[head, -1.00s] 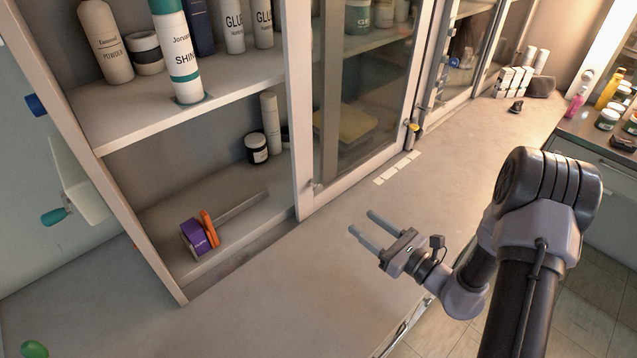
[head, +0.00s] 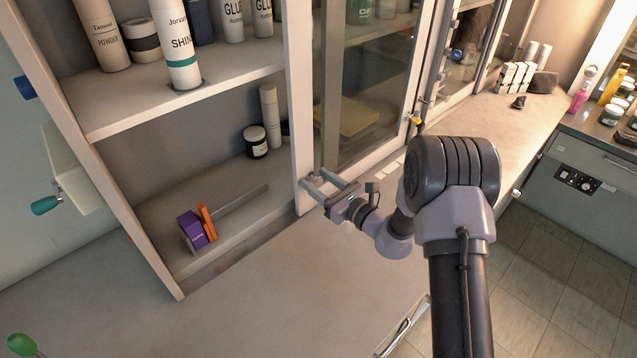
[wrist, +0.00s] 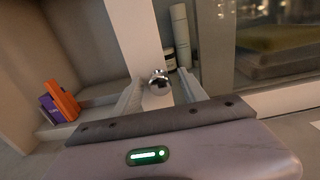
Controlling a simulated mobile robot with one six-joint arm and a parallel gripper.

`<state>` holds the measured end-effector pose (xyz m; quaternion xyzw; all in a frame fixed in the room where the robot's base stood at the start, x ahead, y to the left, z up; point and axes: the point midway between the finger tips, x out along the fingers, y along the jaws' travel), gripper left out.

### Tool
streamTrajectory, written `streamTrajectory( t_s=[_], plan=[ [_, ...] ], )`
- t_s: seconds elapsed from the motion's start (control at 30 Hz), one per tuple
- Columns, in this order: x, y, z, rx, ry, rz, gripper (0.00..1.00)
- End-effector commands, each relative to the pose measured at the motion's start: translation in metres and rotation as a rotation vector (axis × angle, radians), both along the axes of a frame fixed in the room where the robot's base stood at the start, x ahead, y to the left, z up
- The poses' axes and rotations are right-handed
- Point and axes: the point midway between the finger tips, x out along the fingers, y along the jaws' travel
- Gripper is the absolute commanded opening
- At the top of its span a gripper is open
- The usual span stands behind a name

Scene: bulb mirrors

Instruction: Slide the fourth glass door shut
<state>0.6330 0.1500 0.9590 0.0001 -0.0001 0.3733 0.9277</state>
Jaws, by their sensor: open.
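A glass door (head: 375,100) with a pale frame stands on the right side of the wall cabinet; the cabinet's left bay is open. In the wrist view, a small shiny round knob (wrist: 158,82) sits in front of a pale upright of the cabinet front. My gripper (head: 318,180) is open at the lower left of the glass door. In the wrist view its two fingers are on either side of the knob. I cannot tell whether they touch it. In the head view the fingers largely cover the knob.
The open bay holds a purple box (head: 192,229) and an orange box (head: 208,222) on its bottom, with several bottles on the shelf (head: 120,112) above. The counter (head: 270,300) before the cabinet is clear. Small white boxes (head: 515,75) stand further right.

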Motion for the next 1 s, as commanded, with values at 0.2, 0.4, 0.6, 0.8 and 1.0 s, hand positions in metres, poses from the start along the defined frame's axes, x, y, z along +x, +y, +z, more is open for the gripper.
streamTrajectory(
  t_s=[0.2,0.4,0.6,0.8,1.0],
  plan=[
    [-0.0001,-0.0001,0.0001,0.000,0.000,0.000,0.44],
    [-0.0002,-0.0002,0.0000,0.000,0.000,0.000,0.05],
    [-0.0003,-0.0003,0.0000,-0.001,0.001,0.000,0.00],
    [-0.0003,-0.0003,-0.0001,-0.001,0.001,0.000,0.00],
    [-0.0004,-0.0003,-0.0002,-0.001,0.001,0.000,0.00]
  ],
)
